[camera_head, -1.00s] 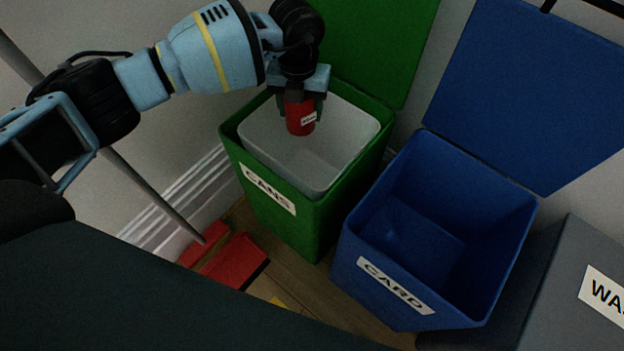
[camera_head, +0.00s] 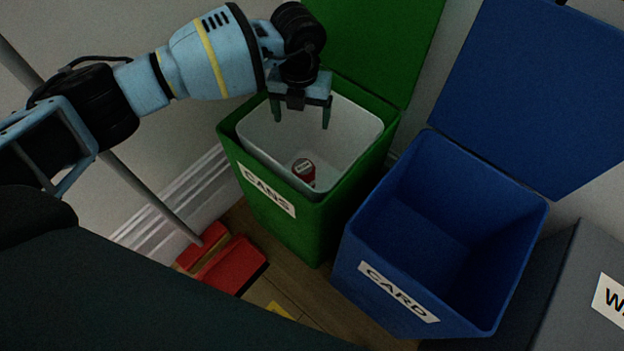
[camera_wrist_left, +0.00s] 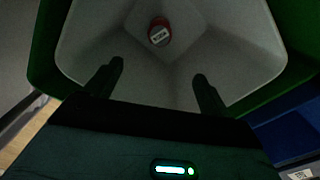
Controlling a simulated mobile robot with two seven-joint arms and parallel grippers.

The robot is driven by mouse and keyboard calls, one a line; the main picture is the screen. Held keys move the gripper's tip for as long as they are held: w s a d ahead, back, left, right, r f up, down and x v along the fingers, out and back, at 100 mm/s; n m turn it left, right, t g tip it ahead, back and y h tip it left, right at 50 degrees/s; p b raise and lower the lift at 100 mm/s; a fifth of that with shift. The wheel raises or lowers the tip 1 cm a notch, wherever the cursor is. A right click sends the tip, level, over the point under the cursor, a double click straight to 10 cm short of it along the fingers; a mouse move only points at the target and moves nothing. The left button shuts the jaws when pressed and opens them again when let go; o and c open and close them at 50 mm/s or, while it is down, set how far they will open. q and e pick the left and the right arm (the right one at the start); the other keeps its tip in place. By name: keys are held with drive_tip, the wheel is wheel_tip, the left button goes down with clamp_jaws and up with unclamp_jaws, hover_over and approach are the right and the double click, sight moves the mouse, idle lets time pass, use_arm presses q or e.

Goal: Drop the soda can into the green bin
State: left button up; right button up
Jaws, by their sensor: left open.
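The red soda can (camera_head: 304,171) is inside the white liner of the green bin (camera_head: 262,221), which is labelled CANS. In the head view the liner's front rim hides part of the can. The can (camera_wrist_left: 159,32) also shows low in the liner in the left wrist view, apart from the fingers. My left gripper (camera_head: 301,118) is open and empty above the green bin's opening. Its two fingers (camera_wrist_left: 154,80) are spread in the left wrist view. My right gripper is not in view.
A blue bin (camera_head: 343,280) labelled CARD stands open to the right of the green one, and a grey bin (camera_head: 570,300) is at the far right. Red objects (camera_head: 232,264) lie on the floor at the left. Both coloured lids stand raised behind.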

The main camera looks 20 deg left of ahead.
use_arm(q)
wheel_tip(320, 180, up, 8)
drive_tip(key=p, duration=0.2)
drive_tip(key=shift+p, duration=0.3)
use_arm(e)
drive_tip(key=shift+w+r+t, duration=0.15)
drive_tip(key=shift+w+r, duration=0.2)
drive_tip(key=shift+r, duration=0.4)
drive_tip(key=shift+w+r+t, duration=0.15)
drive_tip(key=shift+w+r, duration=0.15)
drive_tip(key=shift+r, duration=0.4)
use_arm(q)
drive_tip(key=shift+f, duration=0.15)
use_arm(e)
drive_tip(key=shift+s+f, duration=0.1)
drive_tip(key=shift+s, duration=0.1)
